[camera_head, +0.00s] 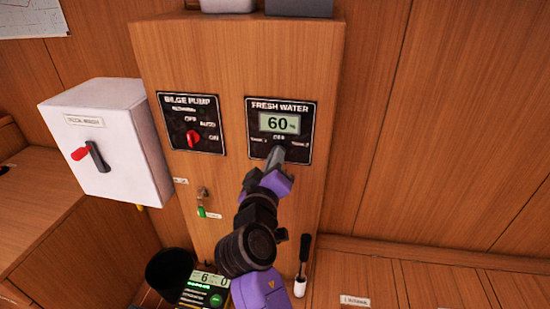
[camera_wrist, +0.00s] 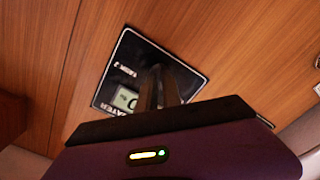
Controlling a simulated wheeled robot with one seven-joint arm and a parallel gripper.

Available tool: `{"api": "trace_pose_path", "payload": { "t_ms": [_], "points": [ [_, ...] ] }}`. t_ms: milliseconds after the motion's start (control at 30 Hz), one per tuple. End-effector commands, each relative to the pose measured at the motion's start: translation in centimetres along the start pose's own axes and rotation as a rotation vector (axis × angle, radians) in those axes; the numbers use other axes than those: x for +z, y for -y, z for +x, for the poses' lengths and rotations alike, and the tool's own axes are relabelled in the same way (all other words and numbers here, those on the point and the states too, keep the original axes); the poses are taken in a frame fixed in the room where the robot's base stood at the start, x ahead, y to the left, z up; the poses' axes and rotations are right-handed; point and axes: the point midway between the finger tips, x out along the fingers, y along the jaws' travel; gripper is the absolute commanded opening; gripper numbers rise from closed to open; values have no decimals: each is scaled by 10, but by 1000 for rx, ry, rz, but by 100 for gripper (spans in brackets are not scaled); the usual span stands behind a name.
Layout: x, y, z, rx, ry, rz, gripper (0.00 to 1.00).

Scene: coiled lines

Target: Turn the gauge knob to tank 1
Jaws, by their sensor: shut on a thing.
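The black fresh water gauge panel (camera_head: 305,110) is on the wooden column, with a display (camera_head: 279,123) reading 60. Under the display are an "OFF" mark and a tank label on each side. My gripper (camera_head: 276,158) is at the panel's lower middle, its fingers shut on the gauge knob, which they hide. Which way the knob points cannot be seen. In the wrist view my gripper (camera_wrist: 160,88) reaches the panel (camera_wrist: 190,78), with one tank label (camera_wrist: 124,68) and part of the display (camera_wrist: 125,99) showing.
The bilge pump panel (camera_head: 175,108) with a red knob (camera_head: 193,137) is to the left. A white switch box (camera_head: 112,150) with a red-tipped lever juts out further left. A key with a green tag (camera_head: 202,211) hangs below. A black-handled lever (camera_head: 303,262) stands at lower right.

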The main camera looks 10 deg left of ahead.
Motion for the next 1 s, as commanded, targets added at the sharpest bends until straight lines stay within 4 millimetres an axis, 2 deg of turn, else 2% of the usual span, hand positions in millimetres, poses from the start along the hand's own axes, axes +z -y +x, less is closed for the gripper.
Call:
{"api": "trace_pose_path", "payload": {
  "t_ms": [367,400,500,833,1000],
  "points": [
    [-1,1,-1,-1,-3,-8,0],
    [-1,1,-1,-1,-3,-8,13],
    [-1,1,-1,-1,-3,-8,31],
    [0,1,-2,0,-1,-6,31],
    [0,2,-20,-1,-3,-7,31]
  ]
}}
